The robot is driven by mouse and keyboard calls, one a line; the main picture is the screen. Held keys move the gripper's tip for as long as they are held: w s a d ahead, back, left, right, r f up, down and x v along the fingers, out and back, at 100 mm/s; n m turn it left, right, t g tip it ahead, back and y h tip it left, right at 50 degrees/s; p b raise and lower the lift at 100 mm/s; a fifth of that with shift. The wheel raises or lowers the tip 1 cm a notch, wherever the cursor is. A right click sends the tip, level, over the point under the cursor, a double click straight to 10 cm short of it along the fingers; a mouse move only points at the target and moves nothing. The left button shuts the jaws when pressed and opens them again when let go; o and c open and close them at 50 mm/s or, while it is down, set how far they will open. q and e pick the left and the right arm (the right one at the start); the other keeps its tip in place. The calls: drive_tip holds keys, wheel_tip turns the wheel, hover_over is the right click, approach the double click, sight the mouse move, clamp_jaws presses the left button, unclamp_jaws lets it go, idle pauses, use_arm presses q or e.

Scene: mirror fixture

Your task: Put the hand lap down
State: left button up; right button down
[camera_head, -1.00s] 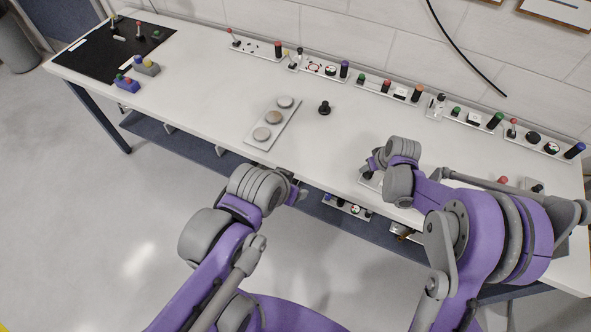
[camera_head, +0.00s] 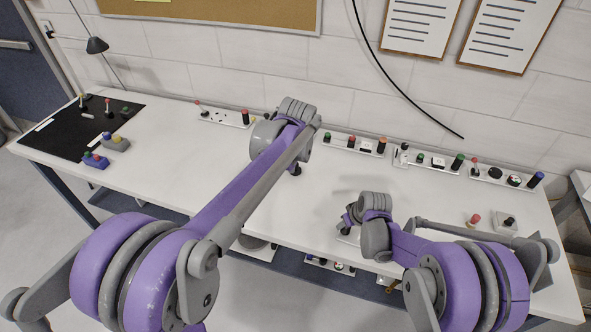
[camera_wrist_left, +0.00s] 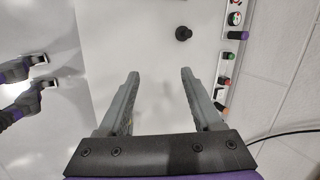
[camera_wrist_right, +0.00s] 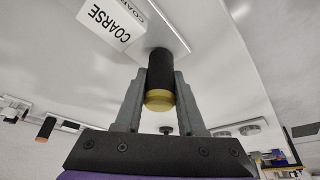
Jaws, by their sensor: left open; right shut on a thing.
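My right gripper (camera_wrist_right: 160,76) is shut on a black cylinder with a yellow end (camera_wrist_right: 159,99). The cylinder's far end is near a light plate beside a block marked COARSE; I cannot tell whether they touch. In the head view my right gripper (camera_head: 348,220) is low by the table's front edge, and what it holds is hardly visible. My left gripper (camera_wrist_left: 159,73) is open and empty over the white table. A small black knob-like piece (camera_wrist_left: 183,33) stands ahead of its fingertips, apart from them. I cannot tell for sure which piece is the hand lap.
Panels with coloured knobs line the back of the white table (camera_head: 180,150). A black mat (camera_head: 85,125) with small levers lies at the far left, with a blue button box (camera_head: 95,160) beside it. My left arm hides the table's middle. A red knob (camera_head: 475,219) stands at the right.

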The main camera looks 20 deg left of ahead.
use_arm(q)
drive_tip(key=w+a+f+m, duration=0.1)
drive_tip(key=w+f+m, duration=0.2)
drive_tip(key=w+f, duration=0.2)
drive_tip(key=w+a+f+m+y, duration=0.1)
drive_tip(key=w+f+m, duration=0.3)
drive_tip(key=w+f, duration=0.2)
drive_tip(key=w+a+f+m+g, duration=0.1)
drive_tip(key=w+a+f+m, duration=0.1)
drive_tip(key=w+f, duration=0.4)
drive_tip(key=shift+f+m, duration=0.25)
drive_tip(key=shift+m, duration=0.55)
drive_tip(key=shift+x, duration=2.9)
drive_tip(key=shift+a+r, duration=0.1)
drive_tip(key=shift+a, duration=0.05)
clamp_jaws()
